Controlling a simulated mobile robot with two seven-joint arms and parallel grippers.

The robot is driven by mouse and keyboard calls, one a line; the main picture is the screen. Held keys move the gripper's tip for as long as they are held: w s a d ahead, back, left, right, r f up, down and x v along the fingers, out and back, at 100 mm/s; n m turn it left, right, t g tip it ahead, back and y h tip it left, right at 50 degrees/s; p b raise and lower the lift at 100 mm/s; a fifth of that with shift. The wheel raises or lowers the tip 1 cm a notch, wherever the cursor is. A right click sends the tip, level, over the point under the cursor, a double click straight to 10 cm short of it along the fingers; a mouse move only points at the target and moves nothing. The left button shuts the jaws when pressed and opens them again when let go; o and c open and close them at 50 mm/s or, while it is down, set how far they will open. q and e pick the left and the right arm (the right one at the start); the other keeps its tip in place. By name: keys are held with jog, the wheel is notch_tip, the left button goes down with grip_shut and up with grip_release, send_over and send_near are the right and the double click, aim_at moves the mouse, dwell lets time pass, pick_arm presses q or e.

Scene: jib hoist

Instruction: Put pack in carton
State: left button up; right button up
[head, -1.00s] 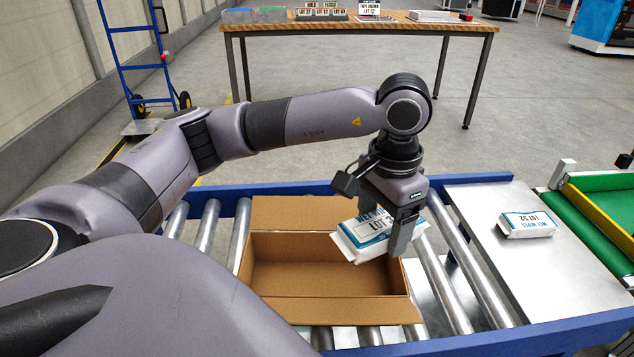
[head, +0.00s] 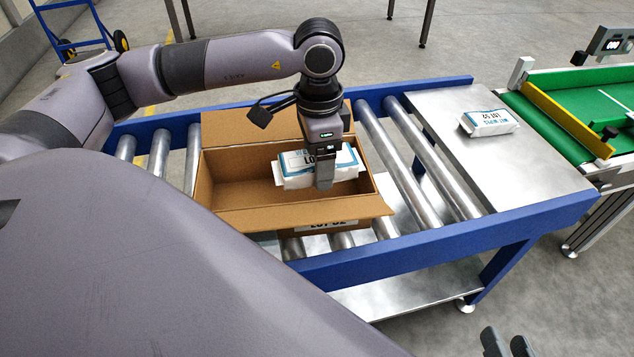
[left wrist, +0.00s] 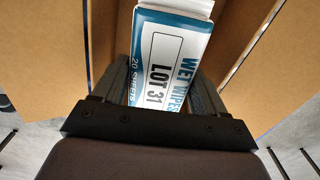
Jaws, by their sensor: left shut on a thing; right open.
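My left gripper (head: 322,170) is shut on a white and blue wet wipes pack (head: 292,170), at the right part of the open brown carton (head: 240,217). In the left wrist view the pack (left wrist: 168,55) reads LOT 31 and sits between both fingers (left wrist: 165,95). The pack is at about the carton's opening; I cannot tell whether it touches the bottom. The carton's flaps are folded out, and its front label is partly hidden by the front flap. My right gripper (head: 508,343) is open and empty at the bottom right edge, away from the carton.
The carton stands on a roller conveyor with blue rails (head: 440,244). Another wipes pack (head: 487,123) lies on the metal plate (head: 530,165) to the right. A green belt (head: 595,108) with a yellow guide is beyond it.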

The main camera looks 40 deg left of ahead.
pick_arm(q)
jog(key=shift+f, duration=0.7)
notch_tip(320, 180, down, 5)
jog(key=shift+f+b, duration=0.1)
jog(key=shift+b, duration=0.9)
jog(key=shift+f, duration=0.25)
pick_arm(e)
jog(key=shift+s+d+n+t+h, duration=0.25)
jog(key=shift+d+n+t, duration=0.2)
jog(key=shift+d, duration=0.35)
pick_arm(q)
jog(key=shift+f, duration=0.1)
jog(key=o, duration=1.1)
